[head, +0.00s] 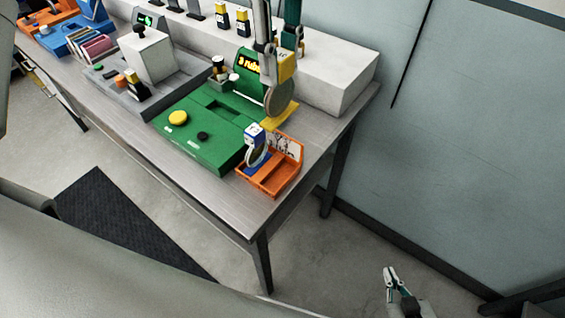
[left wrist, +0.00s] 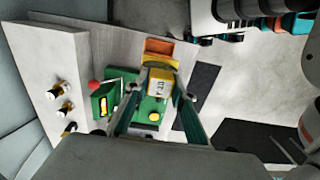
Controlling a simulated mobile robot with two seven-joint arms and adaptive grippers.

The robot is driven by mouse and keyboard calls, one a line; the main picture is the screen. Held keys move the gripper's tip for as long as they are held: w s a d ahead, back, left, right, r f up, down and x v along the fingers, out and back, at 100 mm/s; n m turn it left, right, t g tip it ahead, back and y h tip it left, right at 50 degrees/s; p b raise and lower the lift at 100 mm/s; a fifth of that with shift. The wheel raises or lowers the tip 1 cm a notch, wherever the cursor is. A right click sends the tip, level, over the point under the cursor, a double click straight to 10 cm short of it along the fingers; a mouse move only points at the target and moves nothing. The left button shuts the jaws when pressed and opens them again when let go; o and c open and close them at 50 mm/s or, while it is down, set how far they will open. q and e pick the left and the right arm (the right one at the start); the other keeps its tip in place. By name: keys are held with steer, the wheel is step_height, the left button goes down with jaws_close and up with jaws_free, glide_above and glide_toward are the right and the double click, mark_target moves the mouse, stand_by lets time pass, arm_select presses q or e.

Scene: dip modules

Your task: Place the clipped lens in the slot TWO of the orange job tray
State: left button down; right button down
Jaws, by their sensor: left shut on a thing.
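My left gripper (head: 278,52) is shut on a yellow clip (head: 287,66) with a round grey-tan lens (head: 279,98) hanging below it. The lens is in the air, in front of the green station's back right part. The orange job tray (head: 272,189) is at the table's near right corner, below the held lens. A blue-and-white clipped lens (head: 256,150) stands in its left part. Slot labels are unreadable. My right gripper (head: 390,272) hangs away from the table, its opening unclear.
The green station (head: 195,147) with a yellow button, a black knob and a lit display lies left of the tray. A grey station (head: 113,83) is further left. A white raised shelf (head: 335,75) runs along the back.

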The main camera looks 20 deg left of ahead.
mark_target(279, 113)
arm_select(q)
step_height(279, 113, down, 19)
steer(key=shift+r, duration=0.15)
stand_by(0.4)
steer(key=shift+b, duration=0.3)
steer(key=shift+f, duration=0.2)
steer(key=c, duration=1.7)
jaws_free()
steer(key=shift+r, duration=0.1)
step_height(279, 113, up, 12)
steer(key=shift+r, duration=0.15)
